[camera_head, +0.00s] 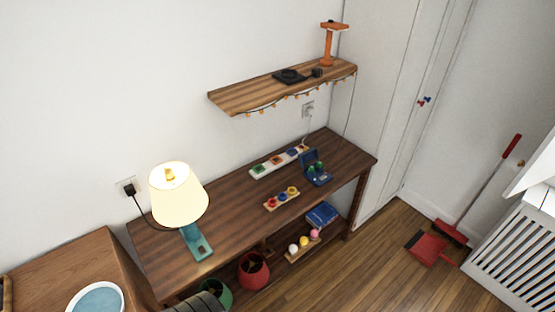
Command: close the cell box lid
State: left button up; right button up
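A small blue box (319,178), which looks like the cell box, stands near the right end of the wooden table. Its blue lid (308,156) is raised and tilted back toward the wall. Small dark green items show inside the box, too small to make out clearly. Neither of my grippers can be made out in this view.
The wooden table (235,209) also bears a lit lamp (179,195), a white strip with coloured squares (268,165) and a wooden block with coloured round pieces (281,199). A wall shelf (255,95) hangs above. A red dustpan (428,248) lies on the floor at right.

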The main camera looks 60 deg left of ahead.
aim_at(308, 155)
jog(key=k, duration=0.3)
jog(key=u, duration=0.8)
